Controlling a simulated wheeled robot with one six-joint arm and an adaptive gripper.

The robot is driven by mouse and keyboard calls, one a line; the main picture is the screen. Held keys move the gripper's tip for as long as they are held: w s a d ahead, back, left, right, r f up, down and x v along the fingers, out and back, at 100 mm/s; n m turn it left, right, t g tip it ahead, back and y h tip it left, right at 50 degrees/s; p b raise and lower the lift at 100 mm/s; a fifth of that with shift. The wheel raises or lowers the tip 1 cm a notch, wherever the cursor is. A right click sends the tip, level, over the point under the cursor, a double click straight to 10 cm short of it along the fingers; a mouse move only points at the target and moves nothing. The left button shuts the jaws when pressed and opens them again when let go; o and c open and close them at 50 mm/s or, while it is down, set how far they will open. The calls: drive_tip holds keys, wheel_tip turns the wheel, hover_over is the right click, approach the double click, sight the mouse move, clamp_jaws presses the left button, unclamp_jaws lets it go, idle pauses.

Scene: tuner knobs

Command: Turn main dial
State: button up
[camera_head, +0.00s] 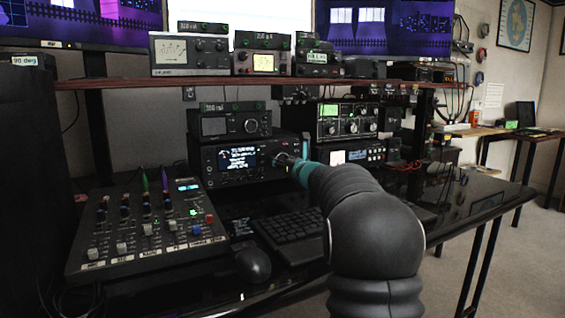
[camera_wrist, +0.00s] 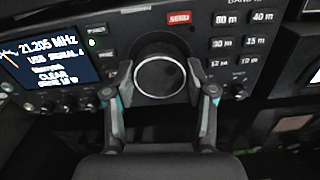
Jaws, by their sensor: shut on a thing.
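The main dial (camera_wrist: 159,76) is a large round dark knob with a light rim on the front of a black radio (camera_wrist: 215,20). In the wrist view my gripper (camera_wrist: 159,88) has one finger on each side of the dial, shut on it. The radio's lit screen (camera_wrist: 45,48), left of the dial, reads 21.205 MHz, USB, and CLEAR. In the head view the radio (camera_head: 205,160) sits on the desk below a smaller unit, and my gripper (camera_head: 285,160) reaches its front. My gripper hides the dial there.
A mixer (camera_head: 150,235) with faders stands at the left of the desk. Other radios (camera_head: 347,122) stand to the right. A shelf (camera_head: 140,84) with more units runs above.

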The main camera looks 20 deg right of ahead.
drive_tip(key=shift+f+b, duration=0.1)
drive_tip(key=shift+b, duration=0.2)
drive_tip(key=n+b, duration=0.3)
drive_tip(key=shift+f, duration=0.15)
drive_tip(key=n+b, duration=0.2)
drive_tip(key=shift+n+b, duration=0.3)
drive_tip(key=shift+b, duration=0.05)
drive_tip(key=n+b, duration=0.1)
drive_tip(key=n, duration=0.1)
drive_tip(key=shift+r+n, duration=0.2)
drive_tip(key=shift+n, duration=0.2)
drive_tip(key=n, duration=0.3)
drive_tip(key=shift+n, duration=0.3)
drive_tip(key=n, duration=1.3)
drive_tip(key=shift+n, duration=0.3)
